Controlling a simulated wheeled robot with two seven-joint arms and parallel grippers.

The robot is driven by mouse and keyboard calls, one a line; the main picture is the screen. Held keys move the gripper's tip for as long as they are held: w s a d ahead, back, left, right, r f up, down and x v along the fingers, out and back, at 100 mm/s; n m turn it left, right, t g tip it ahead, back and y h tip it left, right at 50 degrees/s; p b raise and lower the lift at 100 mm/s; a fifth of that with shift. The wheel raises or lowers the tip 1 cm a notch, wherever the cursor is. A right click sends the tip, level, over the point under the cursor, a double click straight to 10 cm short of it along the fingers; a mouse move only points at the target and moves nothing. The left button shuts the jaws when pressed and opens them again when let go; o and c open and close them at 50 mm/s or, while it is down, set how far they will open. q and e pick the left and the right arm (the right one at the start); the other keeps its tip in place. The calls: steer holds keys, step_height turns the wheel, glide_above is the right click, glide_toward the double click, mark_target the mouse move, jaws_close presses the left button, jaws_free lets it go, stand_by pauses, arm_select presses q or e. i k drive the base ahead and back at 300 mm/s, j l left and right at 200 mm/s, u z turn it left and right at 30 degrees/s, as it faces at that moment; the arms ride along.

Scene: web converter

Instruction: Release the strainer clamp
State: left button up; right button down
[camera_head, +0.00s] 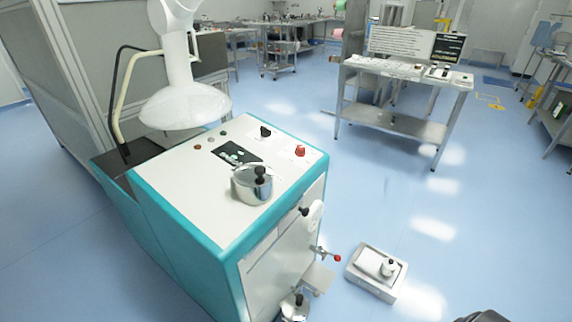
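A clamp lever with a red ball tip (337,258) sticks out from the right-hand side of the teal and white machine (180,210). It looks like the strainer clamp. Just below it is a pale bracket (318,277). A metal pot-like housing with a dark knob (294,307) sits lower down, partly cut off by the bottom edge; I cannot tell if it is the strainer. Neither gripper's fingers show. A dark part at the bottom right edge may be mine.
A lidded metal pot (252,187) stands on the machine top near a red knob (300,151). A grey tray (375,290) holding a white block and a small metal vessel (387,267) lies on the floor. A metal table (404,128) stands behind.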

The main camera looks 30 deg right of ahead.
mark_target(316, 292)
steer(key=z, duration=1.1)
steer(key=k+j+u, duration=0.1)
steer(key=u, duration=0.15)
steer(key=k, duration=0.05)
